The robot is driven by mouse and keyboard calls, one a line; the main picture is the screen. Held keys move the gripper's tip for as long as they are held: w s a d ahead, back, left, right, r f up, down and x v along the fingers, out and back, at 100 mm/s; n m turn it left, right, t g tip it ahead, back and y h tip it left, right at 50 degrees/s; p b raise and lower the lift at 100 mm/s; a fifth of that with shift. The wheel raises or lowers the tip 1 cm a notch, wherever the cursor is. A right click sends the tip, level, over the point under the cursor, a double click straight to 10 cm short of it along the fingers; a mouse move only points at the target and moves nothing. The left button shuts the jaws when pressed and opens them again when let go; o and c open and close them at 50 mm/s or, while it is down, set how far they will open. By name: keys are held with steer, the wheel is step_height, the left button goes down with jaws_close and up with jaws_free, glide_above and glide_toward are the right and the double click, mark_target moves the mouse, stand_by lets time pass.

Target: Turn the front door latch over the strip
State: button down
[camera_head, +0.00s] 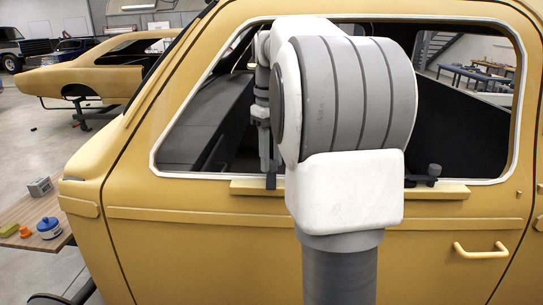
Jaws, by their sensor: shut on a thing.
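A pale yellow strip (445,190) lies along the lower edge of the car door's window opening. A dark latch (271,182) shows at the strip's left part, toward the front of the car. My gripper (269,164) points down over this latch and is shut on it. The arm hides part of the gripper, and the latch's upper part is hidden between the fingers. A second dark latch with a round knob (434,171) sits at the strip's right part, apart from my gripper. The middle of the strip is hidden behind my arm.
The yellow car door (190,245) fills the middle, with a pull handle (481,251) at lower right. Another car shell (95,75) stands behind, with open floor around.

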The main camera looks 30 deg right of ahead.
mark_target(271, 162)
steer(key=n+p, duration=0.2)
steer(key=n, duration=0.2)
steer(key=shift+r+n, duration=0.15)
steer(key=shift+n, duration=0.15)
steer(key=n+p, duration=0.2)
steer(key=n, duration=0.2)
steer(key=n+p, duration=0.2)
steer(key=n, duration=0.3)
steer(key=shift+n+p, duration=0.5)
steer(key=shift+n, duration=1.8)
steer(key=c, duration=0.6)
jaws_free()
step_height(271, 162, up, 12)
steer(key=shift+f, duration=0.1)
